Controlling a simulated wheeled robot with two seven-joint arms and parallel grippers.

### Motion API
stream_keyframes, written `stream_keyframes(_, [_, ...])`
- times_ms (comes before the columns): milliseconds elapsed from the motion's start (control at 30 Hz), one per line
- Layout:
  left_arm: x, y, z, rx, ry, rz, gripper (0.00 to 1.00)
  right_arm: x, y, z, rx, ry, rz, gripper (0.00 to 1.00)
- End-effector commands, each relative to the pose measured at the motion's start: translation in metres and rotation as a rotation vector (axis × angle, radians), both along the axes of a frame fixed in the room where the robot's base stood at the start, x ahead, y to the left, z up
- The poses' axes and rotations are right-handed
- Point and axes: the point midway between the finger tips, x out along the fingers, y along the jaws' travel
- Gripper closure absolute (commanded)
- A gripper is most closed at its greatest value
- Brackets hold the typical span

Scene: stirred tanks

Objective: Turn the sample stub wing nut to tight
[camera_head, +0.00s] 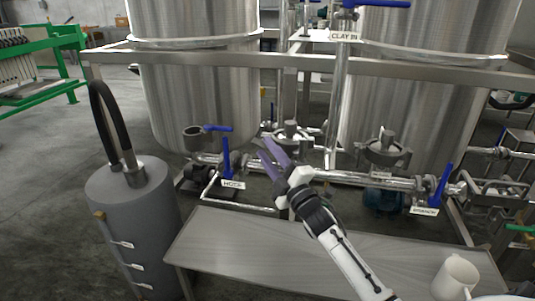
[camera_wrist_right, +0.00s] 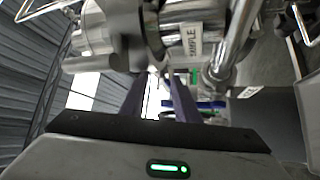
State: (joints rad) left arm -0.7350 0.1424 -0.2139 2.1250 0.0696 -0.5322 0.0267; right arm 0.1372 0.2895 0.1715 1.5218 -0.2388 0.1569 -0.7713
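My right gripper (camera_head: 266,148) is raised in front of the pipework between the two tanks, its two purple fingers spread apart with nothing seen between them. In the right wrist view the fingers (camera_wrist_right: 156,88) also stand apart and point towards a metal fitting beside the SAMPLE label (camera_wrist_right: 192,40). A steel pipe fitting (camera_wrist_right: 95,38) fills the upper left there. I cannot clearly make out the wing nut or its angle, or whether a finger touches it. The SAMPLE label cannot be read in the head view. My left gripper is in neither view.
Blue-handled valves stand close by, one at the HOSE label (camera_head: 232,184) and one at the DRAIN-like label (camera_head: 424,211). A horizontal steel frame rail (camera_head: 300,61) crosses above.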

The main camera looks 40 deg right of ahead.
Motion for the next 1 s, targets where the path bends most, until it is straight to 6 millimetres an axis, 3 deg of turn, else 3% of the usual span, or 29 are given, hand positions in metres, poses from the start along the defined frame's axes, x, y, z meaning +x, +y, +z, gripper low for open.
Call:
stream_keyframes(300, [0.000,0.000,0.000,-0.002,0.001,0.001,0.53,0.003,0.000,0.000,0.000,0.001,0.000,0.73])
stream_keyframes(467, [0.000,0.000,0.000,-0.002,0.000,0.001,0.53,0.002,0.000,0.000,0.000,0.001,0.000,1.00])
stream_keyframes(1000, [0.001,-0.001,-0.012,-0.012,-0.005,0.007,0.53,0.004,0.000,-0.003,0.039,-0.046,0.000,1.00])
